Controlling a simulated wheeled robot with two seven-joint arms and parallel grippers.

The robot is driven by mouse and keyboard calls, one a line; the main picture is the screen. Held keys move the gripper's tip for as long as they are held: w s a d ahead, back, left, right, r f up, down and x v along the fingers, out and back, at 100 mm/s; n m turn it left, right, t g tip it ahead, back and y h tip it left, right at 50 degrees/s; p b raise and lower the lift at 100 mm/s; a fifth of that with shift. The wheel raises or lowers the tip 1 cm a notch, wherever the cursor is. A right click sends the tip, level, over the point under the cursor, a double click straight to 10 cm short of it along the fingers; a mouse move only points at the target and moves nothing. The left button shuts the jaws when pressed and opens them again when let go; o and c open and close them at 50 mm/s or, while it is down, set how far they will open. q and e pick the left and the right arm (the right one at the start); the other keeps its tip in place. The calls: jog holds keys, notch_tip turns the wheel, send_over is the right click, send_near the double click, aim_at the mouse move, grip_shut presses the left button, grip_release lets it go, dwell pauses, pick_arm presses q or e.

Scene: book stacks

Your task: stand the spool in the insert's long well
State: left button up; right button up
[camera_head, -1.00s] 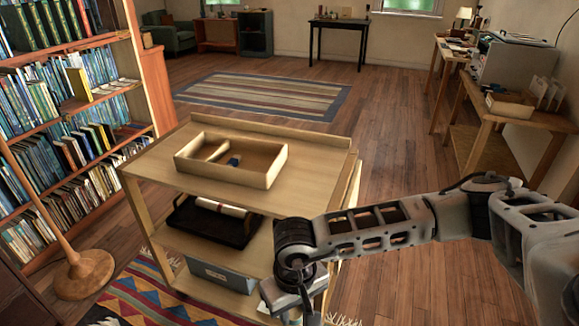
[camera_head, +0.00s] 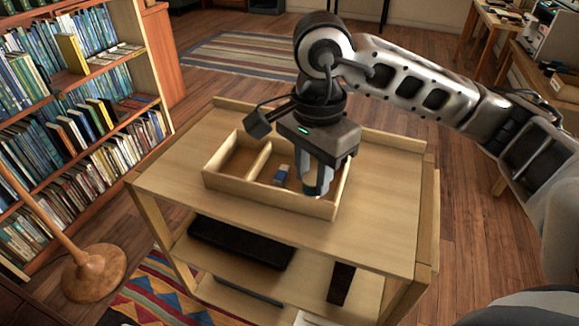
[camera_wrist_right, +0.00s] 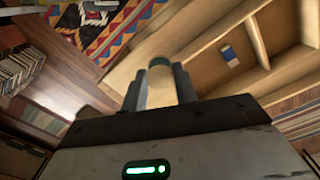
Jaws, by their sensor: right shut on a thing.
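The wooden insert (camera_head: 270,198) is a shallow open tray on the cart top. A divider (camera_head: 258,160) splits it into a smaller left compartment and a longer right one. My right gripper (camera_head: 318,188) points down over the right end of the longer compartment. It is shut on the spool (camera_wrist_right: 160,82), a pale upright cylinder with a teal rim, largely hidden by the fingers. I cannot tell whether the spool touches the insert's floor. A small blue and white block (camera_head: 281,175) lies in the longer compartment, left of the gripper. My left gripper is out of view.
The cart top (camera_head: 180,185) is bare around the insert. A dark tray (camera_head: 240,243) lies on the shelf below. A bookcase (camera_head: 80,110) and a lamp base (camera_head: 94,272) stand at the left.

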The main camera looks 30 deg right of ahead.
jog(key=w+d+f, duration=0.2)
jog(key=w, duration=0.1)
jog(key=w+d+f+p, duration=0.1)
jog(key=w+d+f, duration=0.2)
jog(key=w, duration=0.1)
jog(key=w+d+f, duration=0.3)
jog(key=shift+w+f, duration=0.15)
jog(key=shift+f, duration=0.1)
jog(key=shift+w+d+f, duration=0.15)
jog(key=shift+w+f, duration=0.1)
jog(key=shift+f, duration=0.15)
jog(key=shift+w+d+f+p, duration=0.1)
jog(key=shift+f+p, duration=0.2)
jog(key=shift+f, duration=1.5)
jog(key=o, duration=0.9)
jog(key=shift+r, duration=0.15)
